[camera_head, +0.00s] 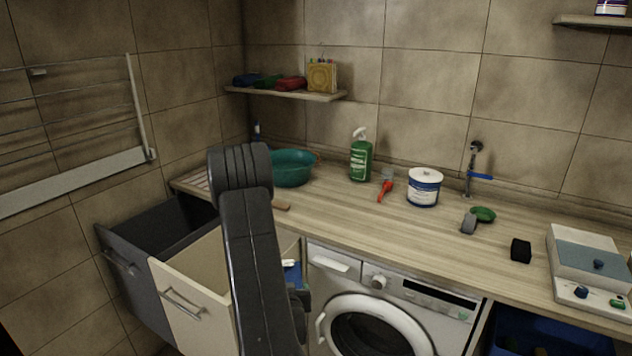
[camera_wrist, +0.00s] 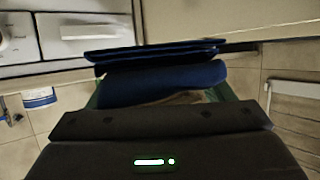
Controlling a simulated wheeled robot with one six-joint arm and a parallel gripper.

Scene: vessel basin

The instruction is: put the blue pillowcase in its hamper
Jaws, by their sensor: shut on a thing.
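The blue pillowcase (camera_wrist: 160,82) is a dark blue folded cloth in front of my gripper (camera_wrist: 160,120) in the wrist view. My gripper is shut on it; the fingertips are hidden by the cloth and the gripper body. In the head view my arm covers most of the cloth, and a small blue patch (camera_head: 292,274) shows beside the arm, near the cream hamper's right side. Two pulled-out hampers stand at the left, a dark grey one (camera_head: 122,262) and a cream one (camera_head: 178,310). Much of the cream hamper's opening is behind my arm.
A washing machine (camera_head: 390,283) stands right of the hampers. Above it, the counter (camera_head: 335,222) carries a teal basin (camera_head: 293,170), a green spray bottle (camera_head: 361,160) and a white tub (camera_head: 424,188). A blue bin (camera_head: 540,335) is under the counter at right. A towel rail (camera_head: 75,180) hangs left.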

